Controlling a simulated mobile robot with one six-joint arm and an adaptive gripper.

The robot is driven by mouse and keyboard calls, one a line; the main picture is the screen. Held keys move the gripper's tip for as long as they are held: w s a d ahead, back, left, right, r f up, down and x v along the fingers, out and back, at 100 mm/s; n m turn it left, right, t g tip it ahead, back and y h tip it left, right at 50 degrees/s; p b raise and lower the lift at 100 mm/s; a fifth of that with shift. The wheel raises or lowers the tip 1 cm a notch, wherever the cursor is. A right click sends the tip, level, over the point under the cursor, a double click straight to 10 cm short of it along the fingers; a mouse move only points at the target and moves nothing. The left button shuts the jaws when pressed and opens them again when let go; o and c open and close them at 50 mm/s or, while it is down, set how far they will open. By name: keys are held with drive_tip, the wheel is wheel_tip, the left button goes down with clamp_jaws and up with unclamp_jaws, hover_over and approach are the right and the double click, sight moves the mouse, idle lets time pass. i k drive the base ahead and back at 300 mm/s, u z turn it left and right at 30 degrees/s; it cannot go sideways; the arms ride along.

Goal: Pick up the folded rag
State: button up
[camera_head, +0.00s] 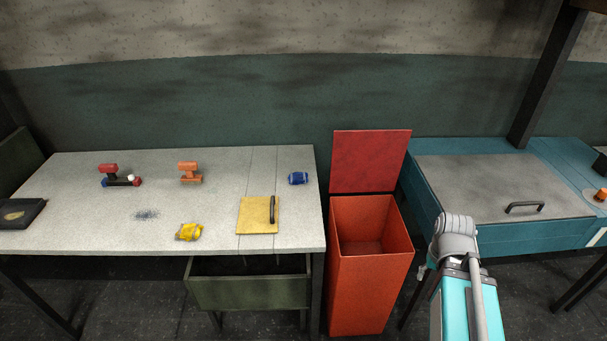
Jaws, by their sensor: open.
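A flat, square yellow cloth, which looks like the folded rag (250,219), lies on the pale worktable near its front edge, right of centre. A dark, narrow curved object (272,209) lies across its right side. My arm shows at the lower right, in front of the blue bench and right of the red bin, well apart from the rag. I cannot make out my gripper's fingers in this view.
The pale worktable (100,220) also holds a yellow fitting (188,232), a blue fitting (298,178), an orange valve (190,173), a red-and-dark valve (120,177) and a black tray (35,212). An open red bin (368,290) stands between table and blue bench (430,190).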

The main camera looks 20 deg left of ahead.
sight(296, 178)
drive_tip(key=i, duration=1.35)
drive_tip(key=u, duration=0.05)
